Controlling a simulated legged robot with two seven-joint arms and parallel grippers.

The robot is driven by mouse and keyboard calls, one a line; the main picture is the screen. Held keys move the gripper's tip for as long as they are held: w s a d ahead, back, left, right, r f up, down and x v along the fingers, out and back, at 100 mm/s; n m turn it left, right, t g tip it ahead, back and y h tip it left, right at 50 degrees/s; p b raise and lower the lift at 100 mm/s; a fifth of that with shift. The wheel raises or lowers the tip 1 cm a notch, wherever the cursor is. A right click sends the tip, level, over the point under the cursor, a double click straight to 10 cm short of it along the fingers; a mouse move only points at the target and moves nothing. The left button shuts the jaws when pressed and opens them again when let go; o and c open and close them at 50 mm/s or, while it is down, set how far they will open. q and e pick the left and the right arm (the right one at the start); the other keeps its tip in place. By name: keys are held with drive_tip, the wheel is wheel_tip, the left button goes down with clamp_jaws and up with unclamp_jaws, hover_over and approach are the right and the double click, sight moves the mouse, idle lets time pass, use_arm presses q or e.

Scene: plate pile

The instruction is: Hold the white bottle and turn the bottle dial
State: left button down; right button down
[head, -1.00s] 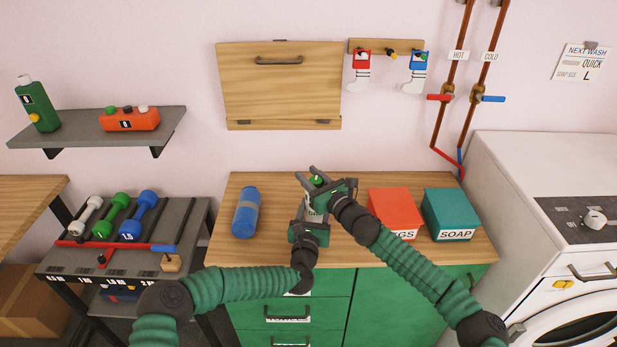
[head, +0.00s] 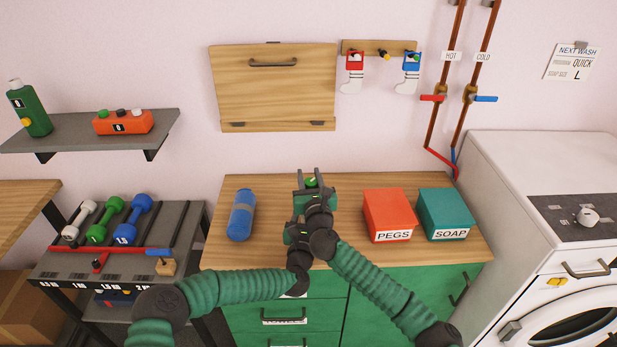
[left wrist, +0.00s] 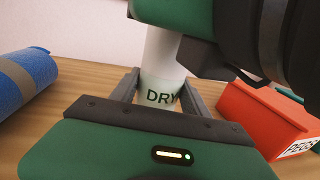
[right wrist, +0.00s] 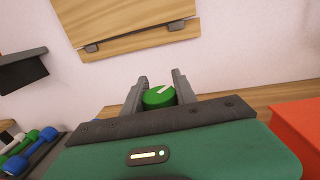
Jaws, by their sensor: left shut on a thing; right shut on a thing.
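The white bottle (left wrist: 164,72) stands upright on the wooden counter, with the letters "DRY" on its pale green lower band in the left wrist view. My left gripper (left wrist: 157,88) is shut on the bottle's lower body. The green dial (right wrist: 159,97) with a pale pointer mark sits on top of the bottle. My right gripper (right wrist: 160,86) is shut with its fingers on either side of the dial. In the head view the dial (head: 311,182) shows between the right gripper's fingers (head: 312,180). My two grippers and wrists hide most of the bottle there.
A blue roll (head: 241,215) lies left of the bottle on the counter. A red PEGS box (head: 388,210) and a teal SOAP box (head: 444,208) stand to the right. A wooden panel (head: 275,88) hangs on the wall behind.

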drive_tip(key=shift+d+f, duration=0.1)
drive_tip(key=shift+d, duration=0.05)
drive_tip(key=c, duration=1)
unclamp_jaws()
drive_tip(key=shift+o, duration=0.2)
wheel_tip(320, 180, up, 10)
drive_tip(key=shift+w+f, duration=0.1)
